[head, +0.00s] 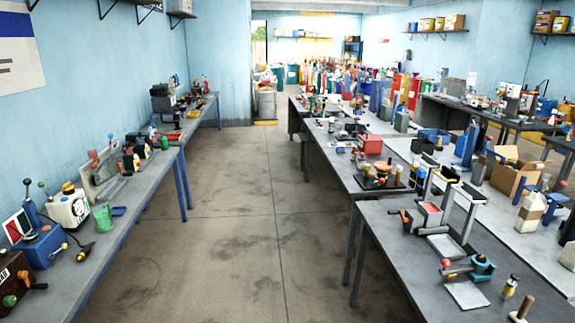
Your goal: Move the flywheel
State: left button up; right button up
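I cannot pick out a flywheel for certain among the many small workshop items. On the near right bench (400,275) there is a teal device (482,266) with an orange-red ball knob beside a flat grey plate (466,295). A red and grey box-shaped device (428,214) with a crank stands behind them. Neither of my grippers shows in the head view.
A long bench (150,185) with tools and containers runs along the left wall. A clear concrete aisle (235,220) lies between the benches. A cardboard box (512,172) stands on the right. Several coloured bottles crowd the far benches.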

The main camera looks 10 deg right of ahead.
aim_at(386, 167)
jog(key=i, duration=2.65)
jog(key=i+z, duration=0.2)
jog(key=i, duration=0.3)
jog(key=i+j+z, duration=0.2)
jog(key=i, duration=0.25)
jog(key=i+j+z, duration=0.15)
jog(key=i, duration=0.3)
jog(key=i+j+z, duration=0.2)
jog(key=i, duration=0.25)
